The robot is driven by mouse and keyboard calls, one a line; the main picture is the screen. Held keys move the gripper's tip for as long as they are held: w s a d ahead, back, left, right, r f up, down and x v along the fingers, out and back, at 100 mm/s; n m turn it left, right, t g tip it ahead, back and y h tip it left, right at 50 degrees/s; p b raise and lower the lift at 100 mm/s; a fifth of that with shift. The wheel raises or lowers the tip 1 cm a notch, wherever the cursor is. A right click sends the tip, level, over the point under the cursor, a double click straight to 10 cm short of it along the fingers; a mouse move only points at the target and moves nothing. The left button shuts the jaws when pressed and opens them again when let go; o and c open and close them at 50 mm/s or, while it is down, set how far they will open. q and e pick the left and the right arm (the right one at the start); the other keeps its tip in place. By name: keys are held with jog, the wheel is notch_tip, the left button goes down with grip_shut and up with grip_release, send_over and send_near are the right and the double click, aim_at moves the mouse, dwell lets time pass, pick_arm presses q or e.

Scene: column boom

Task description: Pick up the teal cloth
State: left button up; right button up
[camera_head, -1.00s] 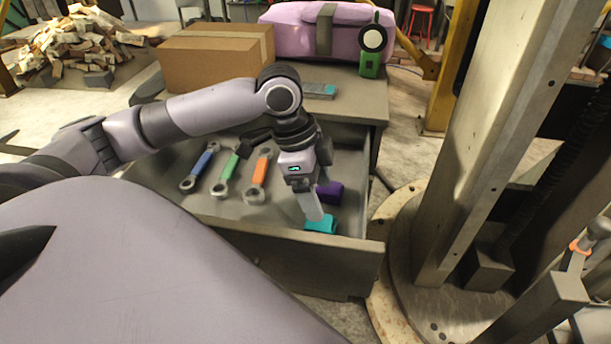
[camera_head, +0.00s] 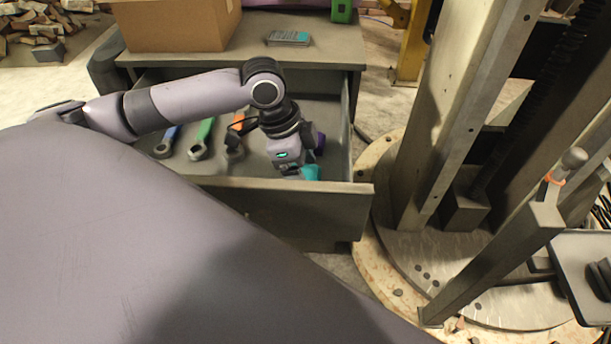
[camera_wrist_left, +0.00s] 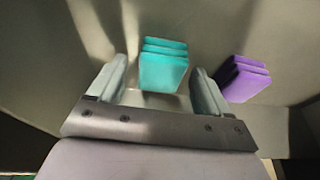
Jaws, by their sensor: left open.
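The teal cloth (camera_head: 311,172) is a small folded stack in the open drawer, near its front wall, partly hidden by my arm in the head view. In the left wrist view the teal cloth (camera_wrist_left: 164,65) lies just ahead of and between the two fingers of my left gripper (camera_wrist_left: 160,82). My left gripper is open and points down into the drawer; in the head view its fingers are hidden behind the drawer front. I cannot tell whether the fingers touch the cloth. My right gripper is not in view.
A purple folded cloth (camera_wrist_left: 246,79) lies right of the teal one. Blue (camera_head: 166,142), green (camera_head: 201,138) and orange (camera_head: 236,130) wrenches lie in the drawer's left part. The drawer front (camera_head: 300,205) stands close to my gripper. A cardboard box (camera_head: 180,22) sits on top.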

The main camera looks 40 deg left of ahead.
pick_arm(q)
jog(key=c, duration=1)
jog(key=shift+c, duration=0.6)
notch_tip(320, 180, up, 20)
jog(key=p, duration=0.3)
jog(key=shift+o, duration=0.5)
